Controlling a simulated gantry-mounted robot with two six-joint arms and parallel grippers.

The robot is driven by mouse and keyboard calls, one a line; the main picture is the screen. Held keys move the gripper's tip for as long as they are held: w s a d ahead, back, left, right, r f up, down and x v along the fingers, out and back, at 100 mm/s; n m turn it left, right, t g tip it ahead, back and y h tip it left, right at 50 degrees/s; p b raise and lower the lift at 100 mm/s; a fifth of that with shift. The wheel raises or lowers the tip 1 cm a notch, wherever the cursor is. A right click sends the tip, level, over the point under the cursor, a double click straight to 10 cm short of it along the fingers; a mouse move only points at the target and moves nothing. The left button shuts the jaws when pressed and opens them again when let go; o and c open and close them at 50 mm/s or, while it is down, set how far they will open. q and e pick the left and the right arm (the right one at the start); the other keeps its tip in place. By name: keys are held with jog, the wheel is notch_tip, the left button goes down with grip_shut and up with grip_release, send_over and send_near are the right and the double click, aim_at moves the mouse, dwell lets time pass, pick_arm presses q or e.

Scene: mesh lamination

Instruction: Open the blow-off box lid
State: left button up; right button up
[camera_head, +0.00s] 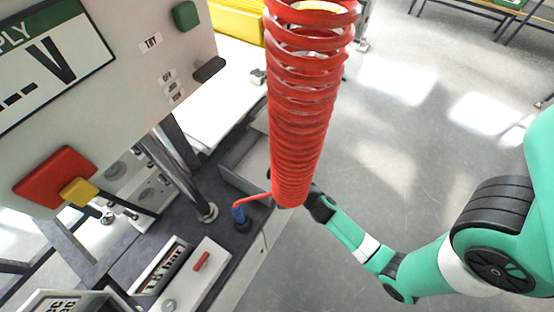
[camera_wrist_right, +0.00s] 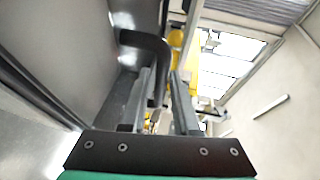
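In the right wrist view, a black bent handle (camera_wrist_right: 150,42) stands out from a grey metal panel (camera_wrist_right: 75,40), which I take to be part of the blow-off box. Its lower bar runs down between the two grey fingers of my right gripper (camera_wrist_right: 164,85). The fingers are apart, one on each side of the bar; whether they touch it I cannot tell. In the head view, my green right arm reaches in from the right, and its gripper is hidden behind the red coiled hose (camera_head: 300,110). A grey box-like part (camera_head: 252,160) shows left of the hose. My left gripper is not in view.
The coiled hose hangs close to my right wrist, its thin end running to a blue fitting (camera_head: 238,214). A panel with a red and yellow switch (camera_head: 55,178) stands at left. A white box with a red lever (camera_head: 201,262) lies below. Open floor (camera_head: 420,130) lies right.

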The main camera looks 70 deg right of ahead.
grip_shut()
dwell(1.3)
